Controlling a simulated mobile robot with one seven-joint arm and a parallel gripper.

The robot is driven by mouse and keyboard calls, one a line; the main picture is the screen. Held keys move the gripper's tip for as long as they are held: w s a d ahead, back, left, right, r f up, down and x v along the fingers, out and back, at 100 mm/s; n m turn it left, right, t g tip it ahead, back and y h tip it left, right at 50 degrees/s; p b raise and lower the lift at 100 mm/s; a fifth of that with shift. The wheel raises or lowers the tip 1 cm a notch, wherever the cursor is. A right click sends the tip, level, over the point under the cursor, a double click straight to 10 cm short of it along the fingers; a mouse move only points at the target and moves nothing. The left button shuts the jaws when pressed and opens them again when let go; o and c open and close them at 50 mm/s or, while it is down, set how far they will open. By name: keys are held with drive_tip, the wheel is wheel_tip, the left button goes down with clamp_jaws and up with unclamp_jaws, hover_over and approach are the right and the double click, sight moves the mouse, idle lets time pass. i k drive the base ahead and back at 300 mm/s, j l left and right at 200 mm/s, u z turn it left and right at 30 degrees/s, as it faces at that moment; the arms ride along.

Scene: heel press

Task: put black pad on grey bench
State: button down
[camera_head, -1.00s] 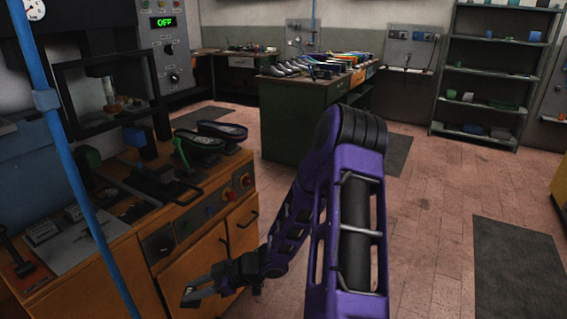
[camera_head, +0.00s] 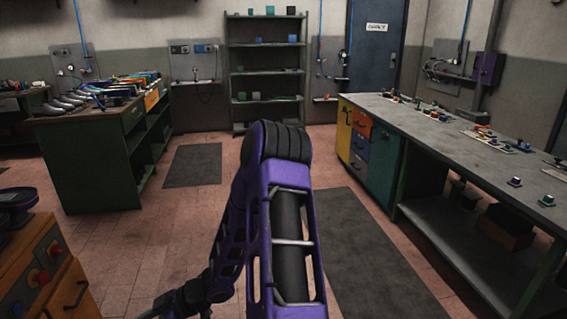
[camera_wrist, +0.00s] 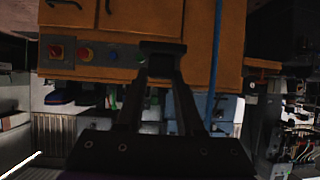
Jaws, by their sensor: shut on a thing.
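My gripper (camera_wrist: 162,62) is shut on a small dark piece, the black pad (camera_wrist: 163,46), at the fingertips in the wrist view. The pad is dim there, and its full shape cannot be made out. In the head view my arm reaches down to the lower left, and the gripper end is mostly cut off by the bottom edge. The grey bench (camera_head: 425,122) runs along the right side of the head view, apart from my gripper. Its long grey top carries several small parts.
An orange cabinet (camera_head: 45,265) stands at the near left, close to my arm; it also shows in the wrist view (camera_wrist: 110,72). A green workbench (camera_head: 90,165) is at the left back. Shelves (camera_head: 266,75) stand at the back wall. Dark mats (camera_head: 365,250) lie on open floor before the bench.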

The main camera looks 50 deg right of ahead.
sight(487, 170)
drive_tip(key=l+z, duration=0.1)
drive_tip(key=z, duration=1.05)
drive_tip(key=i+l+z, duration=0.1)
drive_tip(key=z, duration=0.6)
drive_tip(key=i+l+z, duration=0.1)
drive_tip(key=z, duration=0.25)
drive_tip(key=i+z, duration=0.3)
drive_tip(key=z, duration=0.2)
drive_tip(key=i+z, duration=0.25)
drive_tip(key=z, duration=0.2)
drive_tip(key=i+j+z, duration=0.2)
drive_tip(key=z, duration=0.15)
drive_tip(key=i+j+z, duration=0.65)
drive_tip(key=j, duration=0.25)
drive_tip(key=i+j, duration=0.3)
drive_tip(key=j, duration=0.15)
drive_tip(key=i+j, duration=0.25)
drive_tip(key=j, duration=0.15)
drive_tip(key=i+j+z, duration=0.1)
drive_tip(key=i+j, duration=0.2)
drive_tip(key=j, duration=0.15)
